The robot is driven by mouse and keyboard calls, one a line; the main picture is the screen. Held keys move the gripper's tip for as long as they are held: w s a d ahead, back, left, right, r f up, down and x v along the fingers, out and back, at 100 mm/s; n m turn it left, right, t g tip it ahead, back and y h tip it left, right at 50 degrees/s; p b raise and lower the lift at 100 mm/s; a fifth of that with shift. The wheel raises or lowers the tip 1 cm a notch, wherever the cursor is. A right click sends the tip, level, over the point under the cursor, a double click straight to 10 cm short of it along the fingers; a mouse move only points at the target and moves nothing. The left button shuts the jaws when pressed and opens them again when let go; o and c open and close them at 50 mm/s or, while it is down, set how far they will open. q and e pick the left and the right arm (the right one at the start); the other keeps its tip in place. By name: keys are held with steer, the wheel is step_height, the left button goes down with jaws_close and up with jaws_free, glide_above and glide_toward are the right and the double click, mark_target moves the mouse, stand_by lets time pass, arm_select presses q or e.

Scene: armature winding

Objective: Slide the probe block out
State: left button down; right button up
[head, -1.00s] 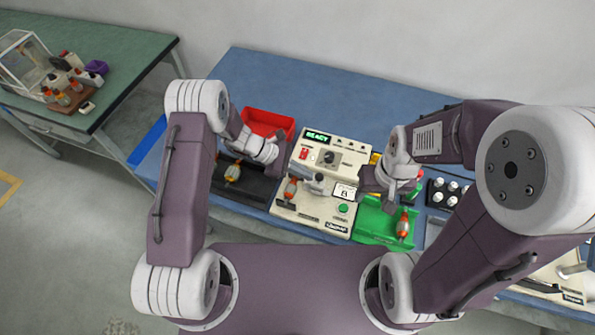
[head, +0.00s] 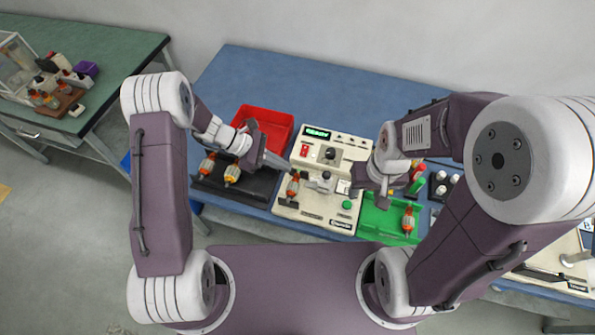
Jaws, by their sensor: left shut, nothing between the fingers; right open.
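The tester (head: 318,212) is a cream box with a lit READY display, a black knob, a red switch and a green button. A grey block with a knob, which looks like the probe block (head: 321,181), sits on its front deck. An orange armature (head: 292,187) stands just left of it. My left gripper (head: 287,166) is shut and empty, with its tips at the tester's left edge, near the armature's top. I cannot tell if they touch anything. My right gripper (head: 369,192) is open over the tester's right edge, right of the block.
A black tray (head: 260,185) with two orange armatures stands left of the tester, with a red bin (head: 270,123) behind it. A green tray (head: 382,222) with an armature is at the right, near a black rack (head: 438,187) of white-topped pieces. The table's back is clear.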

arm_select(q)
steer(key=v, duration=0.4)
steer(key=shift+r, duration=0.3)
arm_select(e)
steer(key=shift+d+f, duration=0.3)
steer(key=shift+f, duration=0.05)
arm_select(q)
steer(key=shift+s+d, duration=0.1)
steer(key=shift+d, duration=0.2)
arm_select(e)
steer(key=shift+s+d, duration=0.1)
steer(key=shift+d, duration=0.05)
arm_select(q)
steer(key=s+d+r+m+y, duration=0.1)
steer(key=s+r+m+y, duration=0.15)
steer(key=r, duration=0.55)
steer(key=s+a+f+m+t+y, duration=0.2)
steer(key=s+a+m+y, duration=0.5)
steer(key=s+a+m, duration=0.4)
steer(key=shift+a+f+m, duration=0.65)
steer(key=shift+f+m, duration=0.15)
steer(key=shift+m, duration=0.65)
